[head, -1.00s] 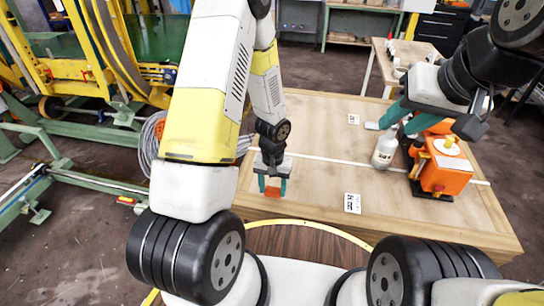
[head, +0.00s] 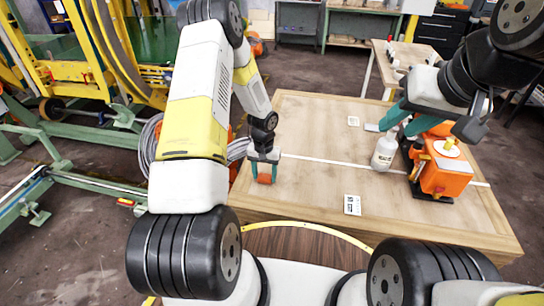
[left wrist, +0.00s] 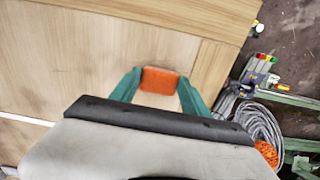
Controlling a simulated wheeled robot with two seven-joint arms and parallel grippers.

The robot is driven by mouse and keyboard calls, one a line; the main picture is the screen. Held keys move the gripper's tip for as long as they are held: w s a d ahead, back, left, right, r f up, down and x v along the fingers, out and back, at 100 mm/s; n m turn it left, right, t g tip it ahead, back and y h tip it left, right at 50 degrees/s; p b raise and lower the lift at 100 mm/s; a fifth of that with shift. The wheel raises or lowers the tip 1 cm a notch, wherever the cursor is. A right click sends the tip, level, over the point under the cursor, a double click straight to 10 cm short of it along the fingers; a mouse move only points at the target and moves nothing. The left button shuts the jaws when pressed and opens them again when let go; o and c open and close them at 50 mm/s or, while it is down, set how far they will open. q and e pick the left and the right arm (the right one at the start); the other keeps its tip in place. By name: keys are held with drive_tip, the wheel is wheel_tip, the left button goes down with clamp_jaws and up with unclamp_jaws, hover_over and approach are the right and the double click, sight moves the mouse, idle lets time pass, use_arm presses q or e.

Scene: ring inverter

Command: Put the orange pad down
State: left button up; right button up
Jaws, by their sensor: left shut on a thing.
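The orange pad (head: 265,178) is held between the teal fingers of my left gripper (head: 264,173), over the left part of the wooden table (head: 310,120). In the left wrist view the pad (left wrist: 160,80) sits between the two fingertips (left wrist: 160,88), with table wood around it. I cannot tell whether the pad touches the table. My right gripper (head: 393,120) has its teal fingers apart, near the white bottle and the orange machine; I cannot see anything between them.
A white bottle (head: 384,154) and an orange machine (head: 444,175) stand on the right of the table. Two small white cards (head: 352,204) (head: 353,121) lie on the tabletop. A white line crosses the table. The middle is clear. Coiled grey cable (left wrist: 262,125) lies off the table's left edge.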

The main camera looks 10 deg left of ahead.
sight(264, 177)
use_arm(q)
drive_tip(key=o, duration=1.3)
drive_tip(key=shift+f, duration=0.1)
drive_tip(key=shift+f, duration=0.2)
wheel_tip(264, 177, up, 8)
drive_tip(key=shift+a+f, duration=0.15)
drive_tip(key=shift+f, duration=0.1)
drive_tip(key=s+r+t, duration=0.2)
drive_tip(key=s+r, duration=0.2)
drive_tip(key=r, duration=0.8)
drive_tip(key=s+r+t, duration=0.1)
drive_tip(key=s+r, duration=0.2)
drive_tip(key=r, duration=1)
drive_tip(key=s+r+t, duration=0.1)
drive_tip(key=s+r, duration=0.2)
drive_tip(key=s, duration=0.2)
drive_tip(key=s+d+r+t+h, duration=0.1)
drive_tip(key=s+r, duration=0.3)
drive_tip(key=s, duration=0.2)
drive_tip(key=s+d+r+t+h, duration=0.1)
drive_tip(key=s+r, duration=0.3)
drive_tip(key=s, duration=0.2)
drive_tip(key=shift+s+d, duration=0.2)
